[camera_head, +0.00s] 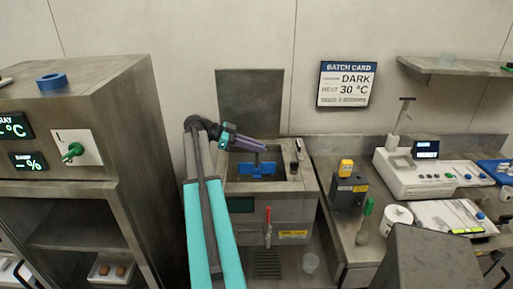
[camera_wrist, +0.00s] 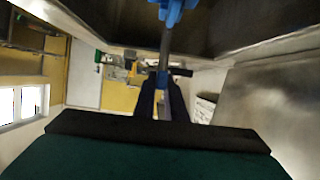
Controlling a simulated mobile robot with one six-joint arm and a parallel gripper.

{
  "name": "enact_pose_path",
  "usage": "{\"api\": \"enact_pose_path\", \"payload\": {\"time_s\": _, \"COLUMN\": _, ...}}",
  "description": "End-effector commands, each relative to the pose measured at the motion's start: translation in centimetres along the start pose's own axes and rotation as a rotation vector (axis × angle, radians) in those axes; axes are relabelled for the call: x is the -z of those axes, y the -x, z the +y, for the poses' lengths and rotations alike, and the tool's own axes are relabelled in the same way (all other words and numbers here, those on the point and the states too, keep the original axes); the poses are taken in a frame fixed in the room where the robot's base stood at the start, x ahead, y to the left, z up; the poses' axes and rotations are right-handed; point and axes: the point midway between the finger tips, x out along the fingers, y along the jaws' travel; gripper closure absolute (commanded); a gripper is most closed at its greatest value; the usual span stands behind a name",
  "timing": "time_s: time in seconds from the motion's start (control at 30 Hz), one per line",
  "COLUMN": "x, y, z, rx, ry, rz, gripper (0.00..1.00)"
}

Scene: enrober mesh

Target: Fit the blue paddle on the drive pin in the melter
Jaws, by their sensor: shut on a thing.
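The blue paddle (camera_head: 257,171) hangs below the tip of my gripper (camera_head: 262,149), over or inside the open top of the steel melter (camera_head: 240,208). In the wrist view my gripper (camera_wrist: 162,88) is shut on the paddle's thin grey shaft. The blue paddle (camera_wrist: 172,10) shows at the top edge there, partly cut off, beside the melter's steel walls (camera_wrist: 225,20). The drive pin cannot be made out in either view. I cannot tell whether the paddle touches anything below.
The melter's lid (camera_head: 250,103) stands raised behind the opening. A red-handled tap (camera_head: 268,225) is on its front. A steel cabinet (camera_head: 110,120) stands left. The right counter holds a dark box with a yellow top (camera_head: 347,178) and a white scale (camera_head: 415,180).

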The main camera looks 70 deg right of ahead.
Motion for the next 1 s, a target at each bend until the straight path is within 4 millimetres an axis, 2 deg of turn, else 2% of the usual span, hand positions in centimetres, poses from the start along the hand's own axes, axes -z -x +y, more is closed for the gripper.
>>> {"api": "enact_pose_path", "payload": {"time_s": 0.57, "x": -0.2, "y": 0.2, "z": 0.0, "rx": 0.0, "ry": 0.001, "rz": 0.006, "gripper": 1.0}}
{"api": "enact_pose_path", "payload": {"time_s": 1.0, "x": -2.9, "y": -1.0, "z": 0.0, "rx": -0.001, "ry": 0.002, "rz": 0.005, "gripper": 1.0}}
